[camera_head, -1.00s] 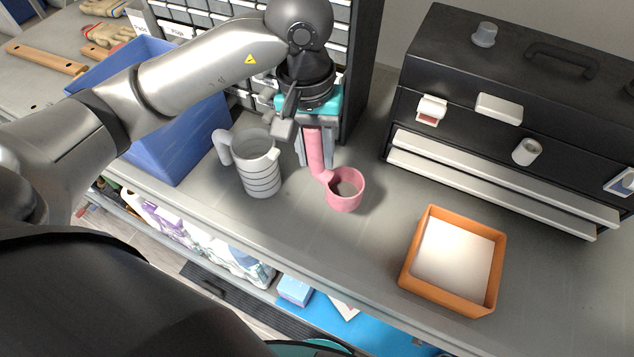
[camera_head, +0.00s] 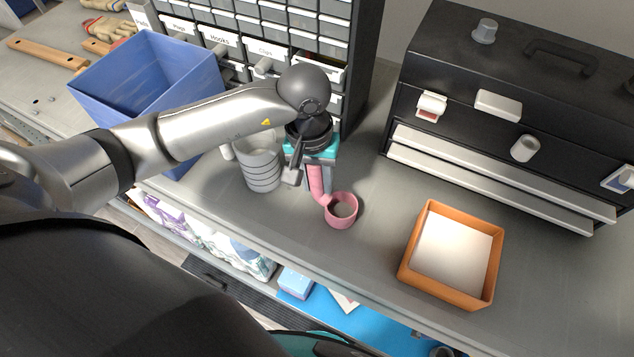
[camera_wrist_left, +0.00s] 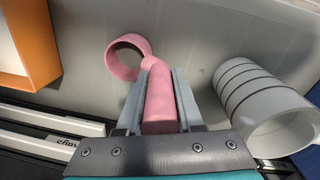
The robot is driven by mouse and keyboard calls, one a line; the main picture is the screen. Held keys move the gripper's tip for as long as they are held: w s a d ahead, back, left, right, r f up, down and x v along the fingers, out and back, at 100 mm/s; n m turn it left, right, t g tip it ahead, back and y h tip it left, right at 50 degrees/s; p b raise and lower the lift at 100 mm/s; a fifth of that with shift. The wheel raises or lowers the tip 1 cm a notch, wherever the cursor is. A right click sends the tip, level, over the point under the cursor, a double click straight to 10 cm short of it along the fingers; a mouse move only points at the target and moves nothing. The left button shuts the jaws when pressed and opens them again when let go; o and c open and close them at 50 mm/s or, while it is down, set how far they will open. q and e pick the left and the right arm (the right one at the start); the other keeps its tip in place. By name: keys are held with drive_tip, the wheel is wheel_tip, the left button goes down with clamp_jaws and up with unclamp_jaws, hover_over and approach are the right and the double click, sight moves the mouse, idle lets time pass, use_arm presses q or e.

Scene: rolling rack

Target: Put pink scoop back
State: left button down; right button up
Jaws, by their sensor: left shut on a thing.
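I cannot tell whether the cup touches the shelf. My right gripper is not in view.
A grey ringed jug (camera_head: 262,170) stands just left of the scoop, partly behind my arm. A blue bin (camera_head: 150,85) is at left, an orange tray (camera_head: 450,295) at right, and a black toolbox (camera_head: 450,75) behind. Bare shelf lies between scoop and tray.

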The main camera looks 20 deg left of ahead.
use_arm(q)
drive_tip(key=shift+f, duration=0.15)
drive_tip(key=c, duration=0.6)
unclamp_jaws()
drive_tip(key=shift+o, duration=0.2)
drive_tip(key=shift+r, duration=0.3)
drive_tip(key=r, duration=0.4)
drive_tip(key=r+b, duration=0.1)
drive_tip(key=r, duration=0.3)
drive_tip(key=a+r, duration=0.1)
drive_tip(key=r, duration=0.2)
drive_tip(key=shift+r+b, duration=0.3)
drive_tip(key=shift+r, duration=0.1)
